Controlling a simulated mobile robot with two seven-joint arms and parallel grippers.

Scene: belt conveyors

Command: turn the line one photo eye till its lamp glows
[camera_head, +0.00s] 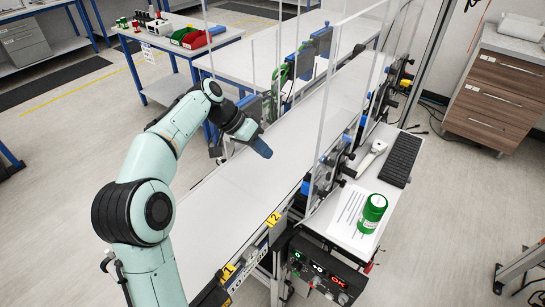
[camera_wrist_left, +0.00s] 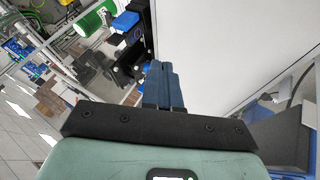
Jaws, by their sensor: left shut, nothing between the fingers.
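My left gripper (camera_head: 264,150) hangs over the white belt (camera_head: 240,185) of the near conveyor, pointing down and right. Its blue fingers are together with nothing between them, as the left wrist view (camera_wrist_left: 164,85) also shows. Yellow tags 1 (camera_head: 229,271) and 2 (camera_head: 273,219) are on the belt's near edge. Small blue and black devices (camera_head: 334,157) line the belt's right side; blue boxes also show in the left wrist view (camera_wrist_left: 126,21), left of the fingers and apart from them. I cannot tell which one is the photo eye, and no glowing lamp is clear. My right gripper is out of view.
Clear upright panels (camera_head: 330,110) flank the belt. A control box (camera_head: 325,275) with a red display stands at the front. A green-lidded jar (camera_head: 372,213), a scanner and a keyboard (camera_head: 401,159) sit on the right side table. The belt surface is clear.

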